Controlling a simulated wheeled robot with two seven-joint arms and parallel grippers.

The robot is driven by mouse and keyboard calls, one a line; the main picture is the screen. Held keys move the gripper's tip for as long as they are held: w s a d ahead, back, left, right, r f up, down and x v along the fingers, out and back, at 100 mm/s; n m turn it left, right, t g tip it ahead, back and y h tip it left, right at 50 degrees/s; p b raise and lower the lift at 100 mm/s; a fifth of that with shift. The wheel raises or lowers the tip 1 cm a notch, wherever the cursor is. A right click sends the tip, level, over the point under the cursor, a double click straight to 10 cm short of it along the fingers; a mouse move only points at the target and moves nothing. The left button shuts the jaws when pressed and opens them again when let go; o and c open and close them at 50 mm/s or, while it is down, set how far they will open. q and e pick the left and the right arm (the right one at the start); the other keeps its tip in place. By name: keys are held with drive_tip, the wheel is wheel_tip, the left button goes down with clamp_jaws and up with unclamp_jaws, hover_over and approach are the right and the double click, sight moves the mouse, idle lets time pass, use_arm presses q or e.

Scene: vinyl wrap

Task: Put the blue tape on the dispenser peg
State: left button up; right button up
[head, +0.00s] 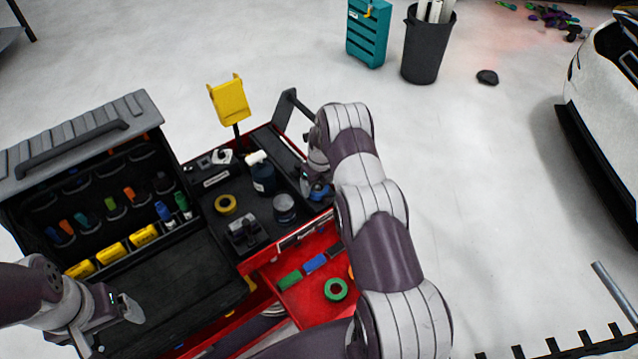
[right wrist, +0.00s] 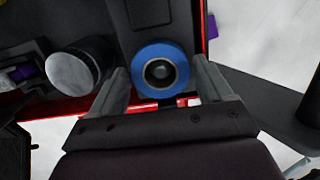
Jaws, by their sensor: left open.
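In the head view a bit of the blue tape (head: 320,191) shows by my right gripper (head: 312,187), over the right end of the black cart top. My left gripper (head: 128,312) is open and empty over the toolbox's front. I cannot clearly pick out the dispenser peg.
A yellow tape roll (head: 226,204), a grey-topped can (head: 284,206), a dark bottle (head: 262,176) and a small black device (head: 243,234) stand on the cart top. A green roll (head: 336,289) lies in the open red drawer (head: 312,304). The open toolbox (head: 75,140) fills the left.

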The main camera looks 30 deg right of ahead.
drive_tip(key=shift+o, duration=1.2)
wheel_tip(320, 180, up, 13)
drive_tip(key=s+b, duration=0.2)
drive_tip(key=b, duration=0.1)
drive_tip(key=s+a+r+n, duration=0.3)
drive_tip(key=s+a+n, duration=0.2)
drive_tip(key=s+n, duration=0.3)
drive_tip(key=s+a+r+n, duration=0.3)
drive_tip(key=s+a+n, duration=0.3)
drive_tip(key=n, duration=0.9)
drive_tip(key=s+a+r+n, duration=0.3)
drive_tip(key=s+a+n, duration=0.3)
drive_tip(key=s+n, duration=0.3)
drive_tip(key=shift+s+r+n+b, duration=0.3)
drive_tip(key=shift+s+n+b, duration=0.15)
drive_tip(key=shift+n, duration=1.15)
